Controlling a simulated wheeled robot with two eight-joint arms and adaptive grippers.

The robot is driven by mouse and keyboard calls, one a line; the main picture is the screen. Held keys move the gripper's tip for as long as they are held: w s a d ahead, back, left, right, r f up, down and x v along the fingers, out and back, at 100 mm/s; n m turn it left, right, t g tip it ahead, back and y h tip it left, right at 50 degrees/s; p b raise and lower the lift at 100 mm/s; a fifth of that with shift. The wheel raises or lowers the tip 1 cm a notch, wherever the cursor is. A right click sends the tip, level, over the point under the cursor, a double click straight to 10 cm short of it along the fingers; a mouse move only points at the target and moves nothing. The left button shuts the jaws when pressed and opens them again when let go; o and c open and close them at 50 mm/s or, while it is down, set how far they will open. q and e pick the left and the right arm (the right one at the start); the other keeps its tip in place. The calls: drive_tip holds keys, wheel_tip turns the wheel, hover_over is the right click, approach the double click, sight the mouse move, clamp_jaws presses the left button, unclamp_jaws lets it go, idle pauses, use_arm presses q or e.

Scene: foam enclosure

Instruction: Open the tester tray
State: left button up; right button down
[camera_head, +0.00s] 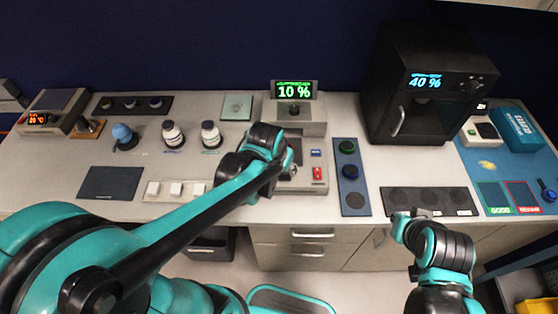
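The tester is most likely the grey machine (295,112) at the back centre, with a green "10 %" display (293,91) and a dark knob. Its lower front part carries a blue button and a red switch (317,173). My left gripper (287,168) is over this lower part, left of the red switch. My arm hides much of that area, so I cannot tell the tray's position or whether the fingers touch it. My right gripper (402,222) is low at the front edge of the counter, apart from the tester. The state of its fingers is unclear.
A blue strip (353,175) with round pads lies right of the tester. A black oven-like box (425,95) reading "40 %" stands back right. White bottles (211,134) stand left of the tester. A dark pad strip (430,201) lies near my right gripper.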

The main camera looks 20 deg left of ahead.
use_arm(q)
drive_tip(key=v, duration=0.8)
drive_tip(key=s+a+f+n+t+b, duration=0.1)
drive_tip(key=s+a+f+t+b, duration=0.1)
drive_tip(key=s+f+b, duration=0.5)
drive_tip(key=shift+s+a+f+t+y+b, duration=0.3)
drive_tip(key=shift+s+a+f+t, duration=0.1)
drive_tip(key=shift+a+f, duration=0.25)
drive_tip(key=shift+r, duration=0.1)
